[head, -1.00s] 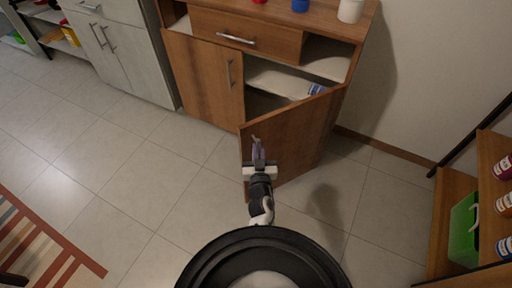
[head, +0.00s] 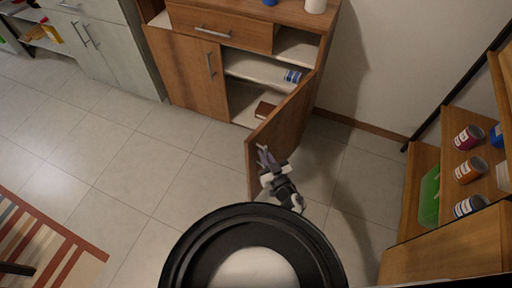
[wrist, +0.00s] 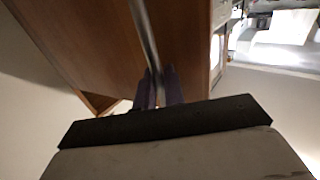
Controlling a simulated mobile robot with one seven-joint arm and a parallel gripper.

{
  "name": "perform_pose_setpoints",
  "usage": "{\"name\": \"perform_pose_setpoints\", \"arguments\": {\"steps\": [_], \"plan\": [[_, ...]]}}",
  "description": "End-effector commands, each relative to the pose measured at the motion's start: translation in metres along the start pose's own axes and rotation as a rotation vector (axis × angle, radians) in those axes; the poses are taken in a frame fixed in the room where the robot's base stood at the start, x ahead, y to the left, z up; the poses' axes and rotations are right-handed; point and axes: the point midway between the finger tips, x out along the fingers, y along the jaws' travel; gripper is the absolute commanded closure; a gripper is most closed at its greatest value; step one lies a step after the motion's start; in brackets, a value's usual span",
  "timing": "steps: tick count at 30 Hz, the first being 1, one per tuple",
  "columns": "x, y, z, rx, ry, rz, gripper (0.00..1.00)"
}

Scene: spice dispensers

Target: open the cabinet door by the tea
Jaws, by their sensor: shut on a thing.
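The wooden cabinet door (head: 284,124) stands well open, swung out from the right side of the brown cabinet (head: 186,68). Its long metal bar handle (wrist: 143,28) runs down between my fingers in the wrist view. My gripper (head: 265,156) is at the door's free edge in the head view, and its purple fingers (wrist: 158,88) are shut on the handle. A blue-and-white labelled can (head: 293,76) lies on the shelf inside; I cannot read whether it is the tea. The handle is hidden in the head view.
The left cabinet door (head: 186,82) is shut. A wooden shelf with several jars (head: 470,170) and a green bin (head: 429,196) stands at the right. The tiled floor (head: 140,160) left of the door is clear.

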Motion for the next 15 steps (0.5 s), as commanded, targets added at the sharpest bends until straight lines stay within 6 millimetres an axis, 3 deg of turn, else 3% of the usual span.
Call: {"name": "perform_pose_setpoints", "arguments": {"steps": [6,15], "plan": [[-0.024,0.019,-0.001,0.0,-0.001,-0.005,1.0],[-0.037,0.031,0.0,0.0,0.0,-0.004,1.0]]}}
